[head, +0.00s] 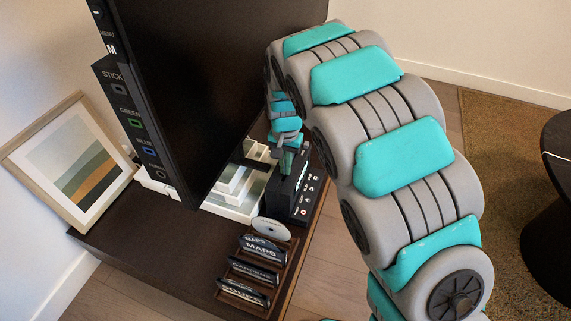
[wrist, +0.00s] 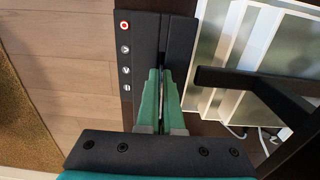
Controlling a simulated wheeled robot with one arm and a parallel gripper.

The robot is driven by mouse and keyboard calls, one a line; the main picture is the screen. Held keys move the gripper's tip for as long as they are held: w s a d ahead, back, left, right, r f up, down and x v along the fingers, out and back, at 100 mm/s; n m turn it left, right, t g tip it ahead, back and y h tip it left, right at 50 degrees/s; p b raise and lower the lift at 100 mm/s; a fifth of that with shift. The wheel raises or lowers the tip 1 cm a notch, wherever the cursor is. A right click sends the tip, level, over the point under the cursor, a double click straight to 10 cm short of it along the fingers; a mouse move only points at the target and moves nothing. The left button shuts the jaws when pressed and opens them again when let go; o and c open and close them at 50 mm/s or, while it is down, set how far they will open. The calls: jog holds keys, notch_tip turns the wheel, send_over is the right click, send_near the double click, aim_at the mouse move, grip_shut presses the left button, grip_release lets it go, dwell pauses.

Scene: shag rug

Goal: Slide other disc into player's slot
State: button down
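The player (head: 290,190) is a black box with a column of buttons, standing at the right end of the dark cabinet. In the wrist view its top (wrist: 143,35) shows a narrow dark slot (wrist: 163,40). My gripper (head: 286,158) is directly above the player, with its green fingers (wrist: 160,75) pointing down in line with the slot. The fingers are nearly together, with a thin pale edge between them that looks like a disc (wrist: 161,112) seen edge-on; most of it is hidden. Another pale disc (head: 271,228) stands upright at the back of the wooden rack.
The wooden rack (head: 285,277) holds labelled cases, including MAPS (head: 262,250). A large black screen (head: 205,75) stands close left of my arm, its dark stand leg (wrist: 225,78) beside the player. White stepped boxes (head: 238,188) lie behind. A framed picture (head: 70,150) leans left.

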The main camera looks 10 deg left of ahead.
jog(key=shift+f, duration=0.15)
jog(key=c, duration=1)
grip_release()
notch_tip(320, 180, up, 8)
jog(key=shift+w+f, duration=0.1)
jog(key=shift+f, duration=0.1)
jog(key=shift+r, duration=0.1)
